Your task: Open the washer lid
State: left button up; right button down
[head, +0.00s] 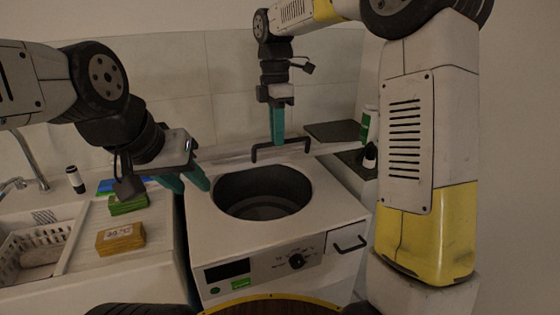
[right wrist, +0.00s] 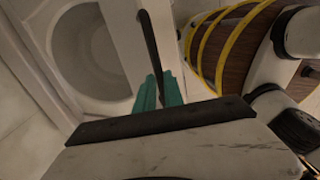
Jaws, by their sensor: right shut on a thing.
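The white washer (head: 225,237) stands in the middle of the head view with its round drum opening (head: 262,193) uncovered. Its lid (head: 235,158) is raised at the back, seen nearly edge-on. The black lid handle (head: 293,147) stands out from it and also shows in the right wrist view (right wrist: 149,38). My right gripper (head: 277,140) is shut on this handle, its teal fingers on either side of the bar in the right wrist view (right wrist: 158,88). My left gripper (head: 188,186) is open and empty, left of the washer's top.
A counter with a sink and white basket (head: 35,255) is at left. A green-and-white bottle (head: 370,125) and dark board (head: 333,132) are at right. Tiled wall stands close behind the washer.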

jog(key=w+a+r, duration=0.1)
jog(key=w+r, duration=0.4)
jog(key=r, duration=0.1)
jog(key=shift+w+a, duration=0.2)
jog(key=shift+a, duration=0.15)
pick_arm(q)
jog(key=shift+c, duration=0.3)
